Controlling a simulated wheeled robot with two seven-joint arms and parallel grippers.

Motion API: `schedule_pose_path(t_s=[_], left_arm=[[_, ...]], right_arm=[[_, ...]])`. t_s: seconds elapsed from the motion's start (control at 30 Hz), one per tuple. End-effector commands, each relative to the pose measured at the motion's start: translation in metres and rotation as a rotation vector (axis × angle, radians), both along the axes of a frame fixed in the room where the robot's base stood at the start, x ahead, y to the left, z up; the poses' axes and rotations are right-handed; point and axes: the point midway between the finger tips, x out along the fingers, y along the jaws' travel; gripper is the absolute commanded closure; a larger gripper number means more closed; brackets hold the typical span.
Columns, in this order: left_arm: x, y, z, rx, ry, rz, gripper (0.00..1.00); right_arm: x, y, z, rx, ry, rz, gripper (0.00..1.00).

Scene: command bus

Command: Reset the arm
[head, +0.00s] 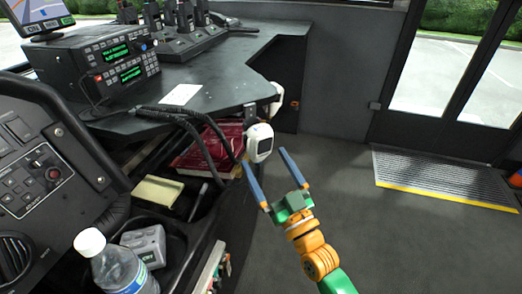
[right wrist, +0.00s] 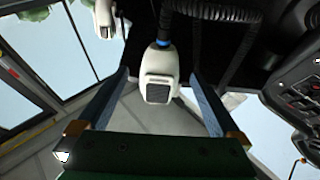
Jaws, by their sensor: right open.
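My right gripper (head: 264,157) reaches up from the bottom of the head view with its two blue-grey fingers spread. A white handset microphone (head: 260,141) with a dark grille hangs at the edge of the desk, at the fingertips. In the right wrist view the same handset (right wrist: 158,76) shows between the two open fingers (right wrist: 159,92), with a visible gap on either side. I cannot tell whether it lies between the tips or just beyond them. My left gripper is not in view.
A dark desk (head: 225,75) carries a radio unit (head: 110,68). Below it are red binders (head: 215,145), a yellow box (head: 158,191) and black cables. A water bottle (head: 115,265) stands at the lower left. The floor (head: 335,170) to the right is clear up to the door step (head: 440,175).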

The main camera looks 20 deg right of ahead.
Motion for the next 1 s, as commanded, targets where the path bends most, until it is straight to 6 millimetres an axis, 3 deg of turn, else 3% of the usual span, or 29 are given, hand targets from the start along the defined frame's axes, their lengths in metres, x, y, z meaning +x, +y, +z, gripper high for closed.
schedule_pose_path(t_s=[0.2, 0.37, 0.47, 0.57, 0.6, 0.67, 0.73, 0.8, 0.9, 1.0], left_arm=[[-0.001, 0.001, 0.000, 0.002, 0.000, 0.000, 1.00], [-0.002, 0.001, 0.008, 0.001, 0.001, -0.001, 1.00], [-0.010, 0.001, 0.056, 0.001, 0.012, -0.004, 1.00], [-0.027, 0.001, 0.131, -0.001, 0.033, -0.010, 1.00], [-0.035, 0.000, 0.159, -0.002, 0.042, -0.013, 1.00], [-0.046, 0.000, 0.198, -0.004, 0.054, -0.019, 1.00], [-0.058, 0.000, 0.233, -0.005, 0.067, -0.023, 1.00], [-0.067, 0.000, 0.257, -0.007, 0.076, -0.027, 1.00], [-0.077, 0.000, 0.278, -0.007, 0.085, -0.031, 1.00], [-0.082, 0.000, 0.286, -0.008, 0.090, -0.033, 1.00]], right_arm=[[-0.028, -0.005, -0.011, 0.001, 0.000, 0.001, 0.00], [-0.028, -0.006, -0.011, -0.005, 0.022, -0.001, 0.00], [-0.019, -0.008, -0.028, -0.044, 0.208, -0.014, 0.00], [-0.037, -0.013, -0.082, -0.119, 0.583, -0.029, 0.00], [-0.060, -0.016, -0.108, -0.152, 0.750, -0.032, 0.00], [-0.110, -0.022, -0.142, -0.200, 0.998, -0.030, 0.00], [-0.181, -0.029, -0.170, -0.255, 1.261, -0.025, 0.00], [-0.246, -0.035, -0.183, -0.298, 1.464, -0.017, 0.00], [-0.317, -0.042, -0.187, -0.346, 1.668, -0.007, 0.00], [-0.358, -0.046, -0.187, -0.374, 1.777, 0.001, 0.00]])
